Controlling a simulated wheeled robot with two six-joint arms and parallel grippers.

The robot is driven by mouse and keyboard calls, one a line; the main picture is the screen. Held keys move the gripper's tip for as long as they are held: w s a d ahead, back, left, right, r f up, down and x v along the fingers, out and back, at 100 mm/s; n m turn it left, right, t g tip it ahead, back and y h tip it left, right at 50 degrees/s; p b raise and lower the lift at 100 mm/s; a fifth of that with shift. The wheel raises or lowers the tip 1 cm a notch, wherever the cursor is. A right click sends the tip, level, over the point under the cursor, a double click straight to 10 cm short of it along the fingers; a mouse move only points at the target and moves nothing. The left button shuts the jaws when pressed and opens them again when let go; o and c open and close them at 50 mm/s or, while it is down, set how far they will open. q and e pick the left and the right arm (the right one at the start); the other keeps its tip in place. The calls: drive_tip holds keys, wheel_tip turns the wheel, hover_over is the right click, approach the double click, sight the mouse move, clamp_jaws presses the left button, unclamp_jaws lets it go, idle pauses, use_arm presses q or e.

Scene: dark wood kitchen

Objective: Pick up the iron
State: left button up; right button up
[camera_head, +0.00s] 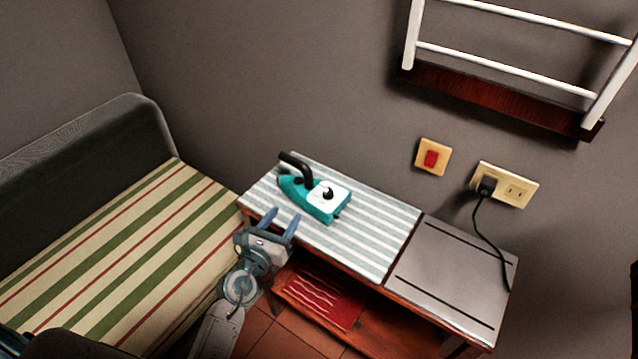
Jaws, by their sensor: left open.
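A teal iron (322,207) with a black handle and a white top plate rests on the striped cloth top (365,235) of a low wooden bench. My left gripper (281,220) is in front of the bench, just below and left of the iron in the picture. Its two blue fingers are spread, empty and apart from the iron, pointing toward the bench top. My right gripper does not show.
A striped seat (110,250) fills the left. A grey plate (455,275) covers the bench's right side. A black cord runs to the wall outlet (505,185). A red folded cloth (325,295) lies on the lower shelf. A white rack (510,60) hangs above.

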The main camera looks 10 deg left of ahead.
sight(306, 183)
use_arm(q)
drive_tip(key=w, duration=0.3)
drive_tip(key=w+d, duration=0.1)
drive_tip(key=w, duration=0.3)
drive_tip(key=w+d+p, duration=0.1)
drive_tip(key=w, duration=0.2)
drive_tip(key=shift+w+d+r, duration=0.2)
drive_tip(key=shift+w+r, duration=0.2)
drive_tip(key=shift+s, duration=0.1)
drive_tip(key=shift+c, duration=0.5)
clamp_jaws()
drive_tip(key=shift+r, duration=0.15)
idle(0.4)
